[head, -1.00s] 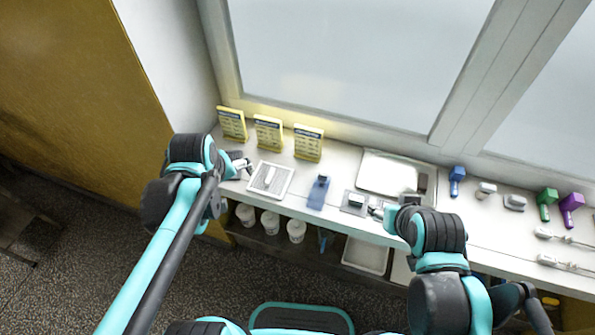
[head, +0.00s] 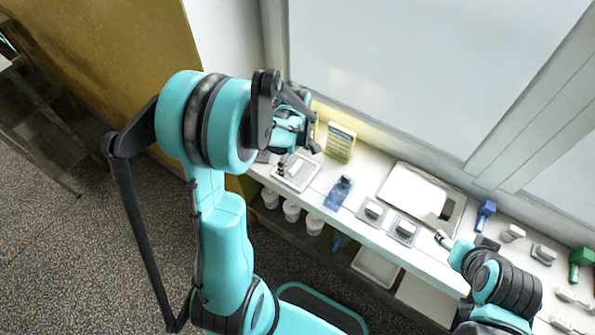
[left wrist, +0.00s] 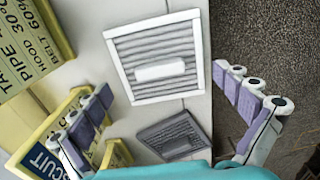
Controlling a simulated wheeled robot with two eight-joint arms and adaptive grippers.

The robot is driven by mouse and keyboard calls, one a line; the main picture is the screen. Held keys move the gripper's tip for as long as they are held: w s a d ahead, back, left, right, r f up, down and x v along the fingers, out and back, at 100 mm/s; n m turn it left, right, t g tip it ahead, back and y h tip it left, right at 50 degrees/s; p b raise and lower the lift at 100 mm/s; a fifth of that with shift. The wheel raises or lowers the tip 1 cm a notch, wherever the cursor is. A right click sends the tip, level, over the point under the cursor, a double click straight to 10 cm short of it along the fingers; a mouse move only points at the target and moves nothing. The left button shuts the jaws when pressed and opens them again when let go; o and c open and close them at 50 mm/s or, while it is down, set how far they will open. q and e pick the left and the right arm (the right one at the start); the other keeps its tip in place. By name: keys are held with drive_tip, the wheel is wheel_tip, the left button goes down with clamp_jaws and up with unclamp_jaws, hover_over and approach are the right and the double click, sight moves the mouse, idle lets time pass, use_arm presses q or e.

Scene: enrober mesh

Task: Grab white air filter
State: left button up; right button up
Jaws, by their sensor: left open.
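The white air filter (left wrist: 157,40), a white-framed louvred panel with a white bar handle (left wrist: 160,71), lies flat on the white counter. It also shows in the head view (head: 303,175), partly covered by my left gripper (head: 297,157). In the left wrist view my left gripper (left wrist: 172,108) is open and empty, its purple-padded fingers wide apart on either side, with the filter beyond them. My right gripper (head: 441,238) is over the counter near the metal tray; its jaws are too small to read.
A dark grey louvred panel (left wrist: 177,138) lies beside the white filter. Yellow signs (head: 340,143) stand behind. A blue-handled tool (head: 339,193), two grey-handled blocks (head: 373,211) and a metal tray (head: 396,183) lie to the right. White cups (head: 291,211) stand below.

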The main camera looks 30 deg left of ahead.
sight(296, 166)
use_arm(q)
wheel_tip(296, 166, down, 3)
drive_tip(key=shift+f+b, duration=0.1)
drive_tip(key=shift+b, duration=0.3)
drive_tip(key=c, duration=1.2)
drive_tip(key=shift+s+d, duration=0.1)
drive_tip(key=c, duration=0.4)
drive_tip(key=shift+r, duration=0.2)
